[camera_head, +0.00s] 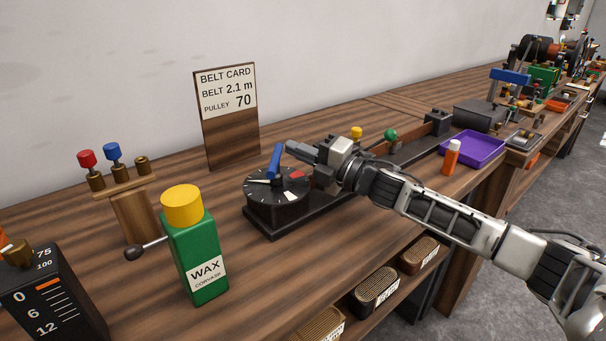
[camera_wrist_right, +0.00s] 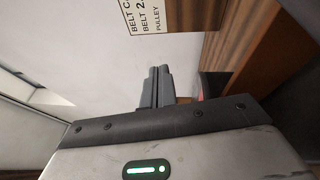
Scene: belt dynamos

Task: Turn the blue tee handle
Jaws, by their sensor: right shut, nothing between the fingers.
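A blue bar-shaped handle (camera_head: 275,161) stands tilted on top of a round black dial unit (camera_head: 280,207) with white and red marks on its face. My right gripper (camera_head: 291,147) is shut and empty, with its fingertips just right of the handle's upper end. I cannot tell whether they touch it. In the right wrist view the two grey fingers (camera_wrist_right: 156,88) lie together, and the handle does not show there. Another blue handle (camera_head: 510,76), a crossbar on a post, stands far back on the right. My left gripper is not in view.
A green wax bottle (camera_head: 202,258) with a yellow cap stands left of the dial, beside a black-knobbed lever (camera_head: 134,252). A belt card (camera_head: 230,130) stands behind.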

